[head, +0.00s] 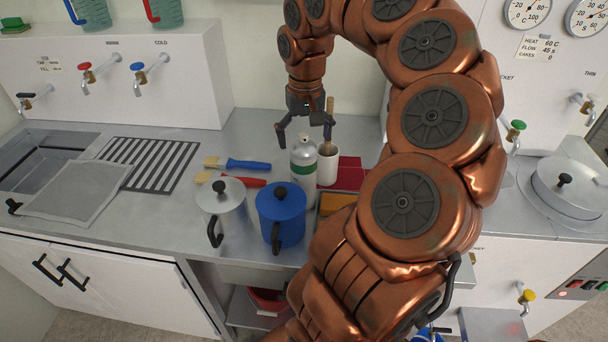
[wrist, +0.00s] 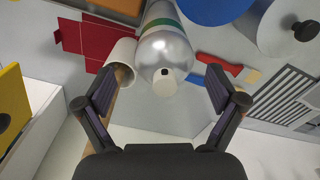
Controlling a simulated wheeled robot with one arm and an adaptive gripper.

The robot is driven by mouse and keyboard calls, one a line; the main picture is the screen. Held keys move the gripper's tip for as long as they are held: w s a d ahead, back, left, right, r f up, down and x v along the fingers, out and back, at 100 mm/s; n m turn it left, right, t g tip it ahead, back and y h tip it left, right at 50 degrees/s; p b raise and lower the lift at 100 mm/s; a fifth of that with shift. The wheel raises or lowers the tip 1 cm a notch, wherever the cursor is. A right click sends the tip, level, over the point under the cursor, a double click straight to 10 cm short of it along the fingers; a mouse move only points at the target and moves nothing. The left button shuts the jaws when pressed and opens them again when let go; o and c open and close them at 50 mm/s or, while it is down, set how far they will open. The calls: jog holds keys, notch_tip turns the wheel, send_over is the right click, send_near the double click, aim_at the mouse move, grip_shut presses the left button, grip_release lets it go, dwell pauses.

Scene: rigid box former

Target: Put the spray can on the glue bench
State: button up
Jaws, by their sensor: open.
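The spray can (head: 303,172), silver-white with a green band, stands upright on the grey metal counter (head: 237,141). My gripper (head: 305,142) is above the can, pointing down, with its two fingers spread on either side of the can's top. In the wrist view the can (wrist: 167,52) shows nozzle-end toward me between the open fingers (wrist: 160,92), and nothing is held. I cannot tell from the pictures which surface is the glue bench.
A white cup (head: 327,168) with a wooden-handled brush stands close right of the can. A blue pot (head: 281,218), a silver pot (head: 222,205) and red and blue brushes (head: 248,165) are near. A sink (head: 40,160) and slotted drain lie left.

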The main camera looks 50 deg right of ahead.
aim_at(303, 154)
jog(key=shift+a+f+p, duration=0.15)
jog(key=shift+f+p, duration=0.25)
jog(key=shift+f, duration=0.75)
jog(key=shift+a+f+p, duration=0.15)
jog(key=shift+f+p, duration=0.25)
jog(key=shift+f, duration=0.75)
grip_shut()
